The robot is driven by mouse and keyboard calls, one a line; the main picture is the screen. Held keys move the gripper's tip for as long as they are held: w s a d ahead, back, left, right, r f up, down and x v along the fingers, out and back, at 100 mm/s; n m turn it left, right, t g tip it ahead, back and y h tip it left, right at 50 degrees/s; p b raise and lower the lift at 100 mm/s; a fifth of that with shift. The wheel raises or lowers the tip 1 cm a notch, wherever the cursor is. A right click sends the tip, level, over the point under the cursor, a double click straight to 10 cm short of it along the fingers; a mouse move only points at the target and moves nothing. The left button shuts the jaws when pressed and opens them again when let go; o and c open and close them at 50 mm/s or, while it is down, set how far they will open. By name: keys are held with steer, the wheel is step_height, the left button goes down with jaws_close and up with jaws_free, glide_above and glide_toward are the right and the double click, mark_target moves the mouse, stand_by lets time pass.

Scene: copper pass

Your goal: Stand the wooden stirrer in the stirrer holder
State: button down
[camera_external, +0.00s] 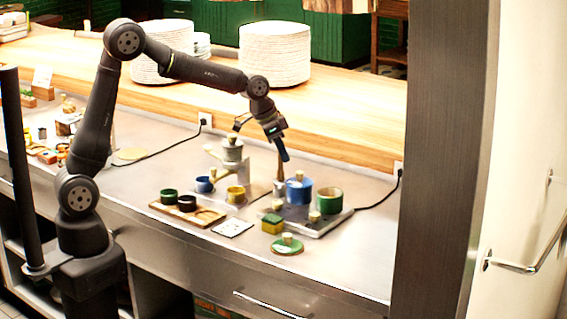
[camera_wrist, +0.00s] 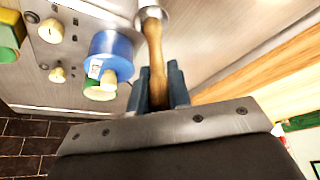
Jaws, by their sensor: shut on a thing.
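The wooden stirrer (camera_external: 280,168) is upright at the left end of the hob, just left of the blue pot. My gripper (camera_external: 282,152) is shut around its upper part. In the wrist view the stirrer (camera_wrist: 154,50) runs from between my gripper's blue fingers (camera_wrist: 160,80) to a round silver rim at the top edge. That rim belongs to the stirrer holder (camera_wrist: 163,5), a small metal cup that also shows in the external view (camera_external: 280,188). The stirrer's lower end is at the holder's mouth; I cannot tell how deep it sits.
The blue pot (camera_external: 299,191) stands close right of the holder, with a green pot (camera_external: 329,203) beyond. A wooden tray (camera_external: 208,221) with cups and a grey pot (camera_external: 232,151) are left.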

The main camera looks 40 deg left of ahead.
mark_target(282, 168)
steer(key=shift+f, duration=1.95)
steer(key=shift+f, duration=0.15)
steer(key=c, duration=1.3)
jaws_free()
steer(key=shift+c, duration=0.2)
steer(key=v, duration=1.2)
steer(key=shift+r, duration=0.2)
steer(key=shift+f, duration=0.15)
